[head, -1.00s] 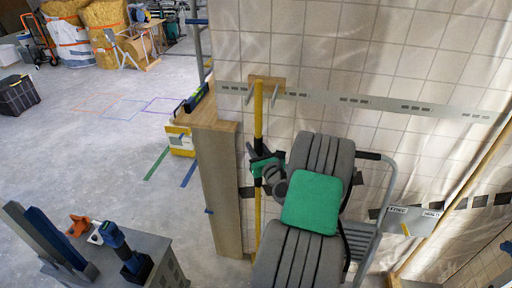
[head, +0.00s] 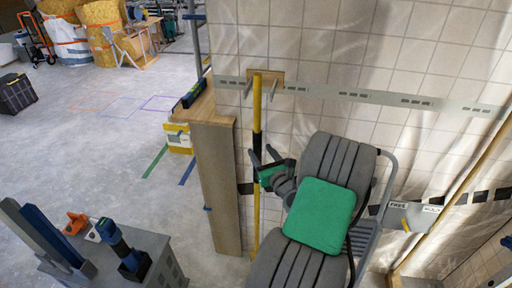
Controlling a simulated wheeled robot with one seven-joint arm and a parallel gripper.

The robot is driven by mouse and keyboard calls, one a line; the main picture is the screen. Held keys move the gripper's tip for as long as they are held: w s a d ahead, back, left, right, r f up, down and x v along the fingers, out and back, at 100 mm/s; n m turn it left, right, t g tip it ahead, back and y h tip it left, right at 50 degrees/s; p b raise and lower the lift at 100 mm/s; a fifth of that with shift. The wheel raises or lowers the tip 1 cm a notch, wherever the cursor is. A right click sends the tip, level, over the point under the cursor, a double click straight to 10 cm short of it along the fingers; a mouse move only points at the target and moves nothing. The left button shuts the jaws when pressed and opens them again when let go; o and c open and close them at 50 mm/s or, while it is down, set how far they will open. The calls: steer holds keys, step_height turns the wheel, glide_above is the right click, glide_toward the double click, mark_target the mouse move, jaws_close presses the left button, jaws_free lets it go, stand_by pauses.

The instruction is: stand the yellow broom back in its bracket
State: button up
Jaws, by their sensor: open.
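The yellow broom's handle (head: 257,110) stands upright against the tiled wall, with a dark band partway along it. Its top is at the wooden bracket (head: 266,76), between the bracket's two pegs.
A wooden post (head: 216,180) stands just left of the broom. A grey step ladder (head: 372,215) is to the right of my arm. A grey cabinet (head: 150,262) with tools is at lower left. The floor (head: 90,150) at left is open.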

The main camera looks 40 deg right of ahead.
steer(key=v, duration=0.5)
steer(key=w+a+f+n+g+y, duration=0.1)
steer(key=w+a+n+g+y, duration=0.3)
steer(key=a+n, duration=0.9)
steer(key=w+a+f+n+g+y, duration=0.1)
steer(key=a+n+g+y, duration=0.35)
steer(key=a+n, duration=0.85)
steer(key=s+a+r+n+g+h, duration=0.1)
steer(key=s+a+r+n+g, duration=0.1)
steer(key=s+n, duration=0.4)
steer(key=s+a+r+n+g+h, duration=0.2)
steer(key=s+a+r+n, duration=0.1)
steer(key=s+n, duration=0.3)
steer(key=shift+s+a+n+b, duration=0.3)
steer(key=shift+a+n, duration=0.2)
steer(key=shift+n, duration=0.4)
steer(key=shift+r+g, duration=0.15)
steer(key=shift+g, duration=0.1)
